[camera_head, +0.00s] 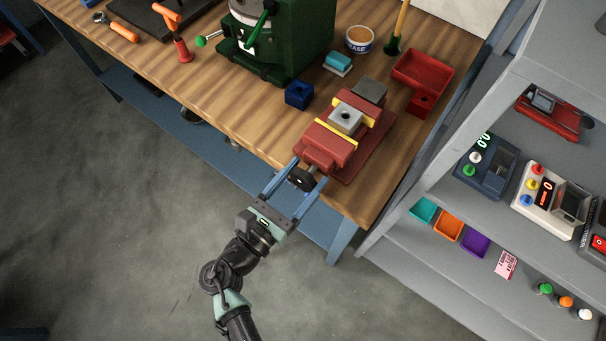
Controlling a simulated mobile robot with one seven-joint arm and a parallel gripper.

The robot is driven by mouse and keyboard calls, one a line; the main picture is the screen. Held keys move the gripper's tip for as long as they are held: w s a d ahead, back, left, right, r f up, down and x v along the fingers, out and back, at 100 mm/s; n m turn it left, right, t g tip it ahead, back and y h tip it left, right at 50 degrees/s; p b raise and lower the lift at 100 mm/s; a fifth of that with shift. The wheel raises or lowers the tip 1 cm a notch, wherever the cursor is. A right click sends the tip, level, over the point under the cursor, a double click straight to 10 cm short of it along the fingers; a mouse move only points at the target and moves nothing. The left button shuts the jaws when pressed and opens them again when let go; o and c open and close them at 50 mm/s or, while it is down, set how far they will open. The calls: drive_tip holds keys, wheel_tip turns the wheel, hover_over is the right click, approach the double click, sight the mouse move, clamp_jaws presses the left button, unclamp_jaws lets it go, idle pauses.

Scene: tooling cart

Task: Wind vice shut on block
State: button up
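The red vice (329,146) stands on the wooden bench near its front right edge, with yellow-edged jaws. The grey block (345,118) with a dark hole in its top sits between the jaws. I cannot tell whether both jaws touch it. A black handle hub (300,179) is at the vice's front end, past the bench edge. My gripper (309,170) reaches up to it from the front. Its two blue fingers are apart, one on each side of the hub. I cannot tell whether they press on it.
A blue block (299,95) is left of the vice. A red bin (422,78) is right of it. A green machine (285,45), a tin (360,39) and a brush (396,38) stand behind. A grey shelf unit (400,208) borders the right. The floor in front is clear.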

drive_tip(key=c, duration=0.8)
drive_tip(key=shift+c, duration=0.2)
drive_tip(key=shift+m, duration=0.4)
drive_tip(key=m+b, duration=0.1)
drive_tip(key=m, duration=0.1)
drive_tip(key=m+b, duration=0.2)
drive_tip(key=m, duration=0.1)
drive_tip(key=shift+s+d+f+m, duration=0.1)
drive_tip(key=shift+f+m, duration=0.15)
drive_tip(key=shift+m, duration=0.05)
drive_tip(key=m+b, duration=0.2)
drive_tip(key=m, duration=0.2)
drive_tip(key=shift+f+b, duration=0.1)
drive_tip(key=shift+b, duration=0.25)
drive_tip(key=shift+m+b, duration=0.55)
drive_tip(key=shift+m, duration=0.35)
